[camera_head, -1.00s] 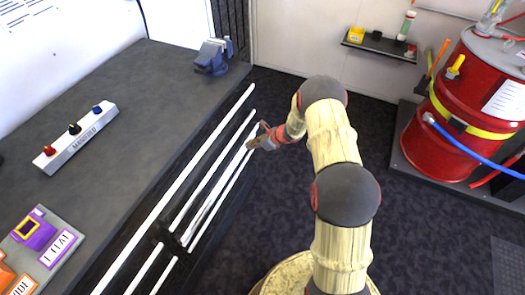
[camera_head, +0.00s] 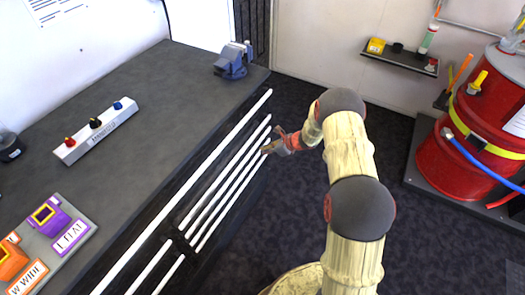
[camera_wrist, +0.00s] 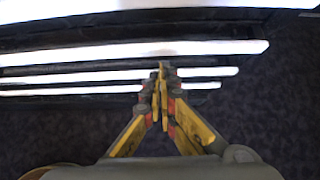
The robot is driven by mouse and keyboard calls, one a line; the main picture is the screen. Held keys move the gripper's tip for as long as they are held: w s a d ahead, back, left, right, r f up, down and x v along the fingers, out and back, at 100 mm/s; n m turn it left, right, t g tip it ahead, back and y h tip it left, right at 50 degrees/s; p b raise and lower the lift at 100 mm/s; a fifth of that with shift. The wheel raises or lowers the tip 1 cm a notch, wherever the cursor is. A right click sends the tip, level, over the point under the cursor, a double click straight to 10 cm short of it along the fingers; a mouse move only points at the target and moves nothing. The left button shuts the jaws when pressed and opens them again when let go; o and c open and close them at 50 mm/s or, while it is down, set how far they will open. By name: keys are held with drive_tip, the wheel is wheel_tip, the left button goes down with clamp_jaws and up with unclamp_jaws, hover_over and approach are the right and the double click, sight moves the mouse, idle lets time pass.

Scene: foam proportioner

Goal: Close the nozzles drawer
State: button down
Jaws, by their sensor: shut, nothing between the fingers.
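The cabinet's drawer fronts show as long dark strips with white bars below the worktop. I cannot read a label that marks the nozzles drawer. The bars in the right-hand column (camera_head: 222,183) sit close together, and I cannot tell for sure which drawer stands out or by how much. My gripper (camera_head: 270,149) is shut and empty, at the far end of these bars, on the floor side of the cabinet. In the wrist view the closed fingertips (camera_wrist: 161,72) overlap the lower white bars (camera_wrist: 105,76). Whether they touch a drawer front cannot be told.
The dark worktop (camera_head: 150,130) carries a vise (camera_head: 231,64), a white manifold with three knobs (camera_head: 97,130) and labelled purple (camera_head: 48,216) and orange nozzles. A red drum (camera_head: 475,130) stands at right. Dark floor (camera_head: 290,210) lies open between cabinet and drum.

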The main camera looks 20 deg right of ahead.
drive_tip(key=p+v, duration=0.3)
drive_tip(key=v, duration=0.8)
drive_tip(key=shift+s+d+f+p, duration=0.25)
drive_tip(key=shift+s+f+p, duration=0.05)
drive_tip(key=shift+s, duration=0.05)
